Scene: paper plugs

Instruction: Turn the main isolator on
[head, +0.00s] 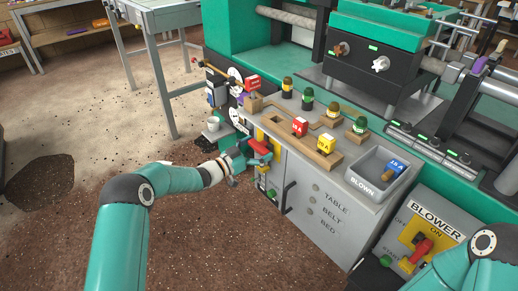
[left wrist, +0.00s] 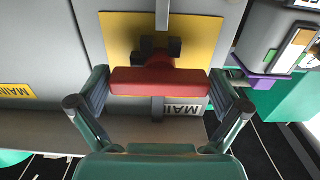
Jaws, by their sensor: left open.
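The main isolator has a red bar handle (left wrist: 160,82) on a yellow plate (left wrist: 120,35), on the front of the grey cabinet. In the head view its red handle (head: 258,149) shows at the cabinet's left end. My left gripper (head: 242,159) is open at the isolator, with one finger at each end of the bar. I cannot tell whether the fingers touch it. My right gripper is out of view; only my right arm shows at lower right.
The grey cabinet (head: 335,222) carries red, yellow and green plugs on top and a grey "BLOWN" tray (head: 357,170) holding a blue plug. A blower box (head: 400,229) with a red handle stands at right.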

